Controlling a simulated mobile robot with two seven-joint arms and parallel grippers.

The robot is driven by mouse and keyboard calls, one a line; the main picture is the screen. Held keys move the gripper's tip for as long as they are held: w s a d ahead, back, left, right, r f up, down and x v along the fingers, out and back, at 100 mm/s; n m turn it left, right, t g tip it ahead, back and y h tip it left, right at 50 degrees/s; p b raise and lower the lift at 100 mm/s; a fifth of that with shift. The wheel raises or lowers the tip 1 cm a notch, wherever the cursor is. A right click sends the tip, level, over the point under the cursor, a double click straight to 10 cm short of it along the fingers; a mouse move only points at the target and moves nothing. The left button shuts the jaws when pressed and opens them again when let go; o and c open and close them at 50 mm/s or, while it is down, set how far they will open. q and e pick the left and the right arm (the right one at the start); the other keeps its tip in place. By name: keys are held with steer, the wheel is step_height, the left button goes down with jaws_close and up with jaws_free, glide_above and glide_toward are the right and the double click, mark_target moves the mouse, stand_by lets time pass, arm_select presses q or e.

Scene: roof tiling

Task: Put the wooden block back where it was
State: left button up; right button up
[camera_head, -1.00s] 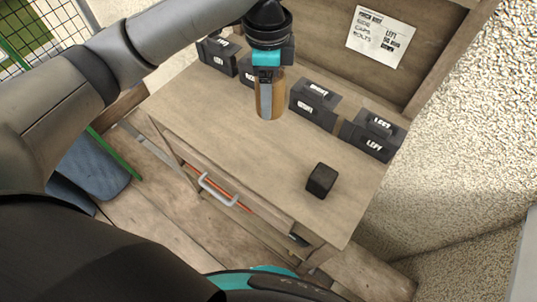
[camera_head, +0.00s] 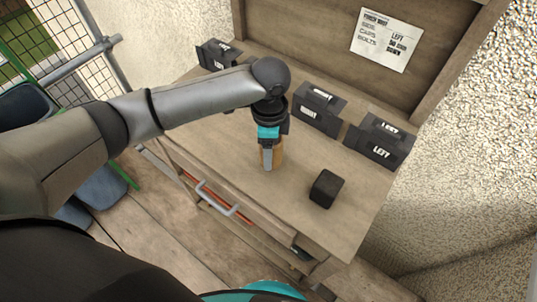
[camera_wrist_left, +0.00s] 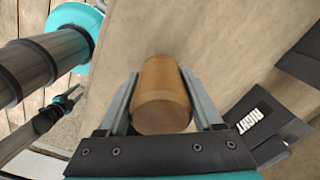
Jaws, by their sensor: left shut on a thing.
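The wooden block (camera_head: 279,154) is a light brown cylinder. My left gripper (camera_head: 268,160) is shut on it over the worktop, with one grey finger on either side. The left wrist view shows the block (camera_wrist_left: 162,92) between the two fingers, its round end towards the camera. It is close to the wooden worktop (camera_head: 235,150); I cannot tell if it touches. My right gripper does not show in the head view. A dark part with teal (camera_wrist_left: 62,104) at the left of the wrist view may be it, too small to read.
A small black block (camera_head: 326,188) stands on the worktop to the right of my gripper. Black bins line the back, one marked LEFT (camera_head: 380,148), another (camera_head: 318,112) beside it and one (camera_head: 216,54) at the far left. A drawer handle (camera_head: 217,199) sticks out in front.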

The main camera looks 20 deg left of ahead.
arm_select(q)
step_height(320, 180, down, 2)
steer(key=shift+f, duration=0.15)
steer(key=o, duration=1.5)
step_height(320, 180, up, 12)
steer(key=p, duration=0.3)
steer(key=shift+d, duration=0.1)
